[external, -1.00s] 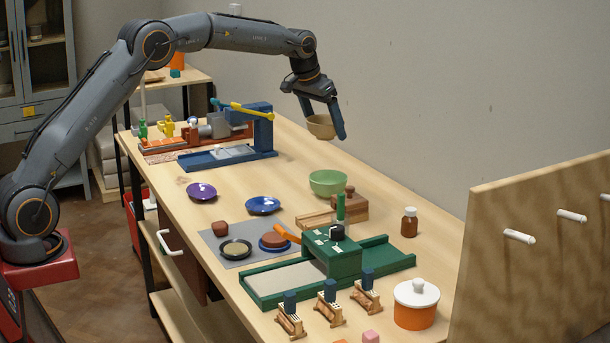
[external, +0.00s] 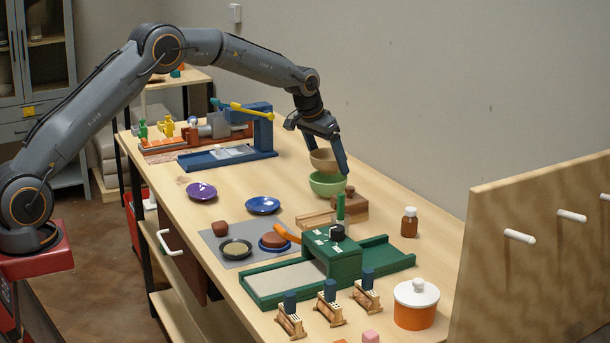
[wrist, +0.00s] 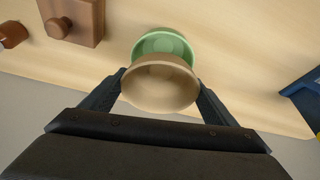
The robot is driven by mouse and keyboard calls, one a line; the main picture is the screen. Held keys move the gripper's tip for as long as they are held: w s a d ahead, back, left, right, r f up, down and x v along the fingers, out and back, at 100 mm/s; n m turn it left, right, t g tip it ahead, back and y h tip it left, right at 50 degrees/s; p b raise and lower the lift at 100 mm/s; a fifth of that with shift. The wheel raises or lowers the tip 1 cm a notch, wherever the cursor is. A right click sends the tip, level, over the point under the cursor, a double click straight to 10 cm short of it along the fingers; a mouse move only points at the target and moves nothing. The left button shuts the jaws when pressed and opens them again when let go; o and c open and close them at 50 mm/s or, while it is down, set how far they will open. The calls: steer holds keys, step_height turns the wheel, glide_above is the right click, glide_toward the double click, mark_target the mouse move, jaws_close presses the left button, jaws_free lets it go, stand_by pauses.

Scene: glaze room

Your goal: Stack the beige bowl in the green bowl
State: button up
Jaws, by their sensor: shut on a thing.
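The beige bowl (external: 325,160) is held upright between the fingers of my gripper (external: 326,160), which is shut on it. It sits directly above the green bowl (external: 328,185), which stands on the table. In the external view the beige bowl's lower edge overlaps the green bowl's rim; I cannot tell whether they touch. In the wrist view the beige bowl (wrist: 160,84) covers the near part of the green bowl (wrist: 163,42), whose far rim and part of its inside show. My fingers (wrist: 160,92) flank the beige bowl on both sides.
A brown wooden block with a knob (external: 348,203) stands just beside the green bowl. A green press (external: 335,255), a brown bottle (external: 409,222) and a blue plate (external: 263,205) are nearby. A wall runs behind the table. The table left of the green bowl is clear.

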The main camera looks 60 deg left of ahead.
steer(key=shift+f, duration=0.35)
steer(key=shift+f, duration=0.25)
steer(key=o, duration=1.2)
steer(key=shift+c, duration=0.2)
steer(key=shift+r, duration=0.1)
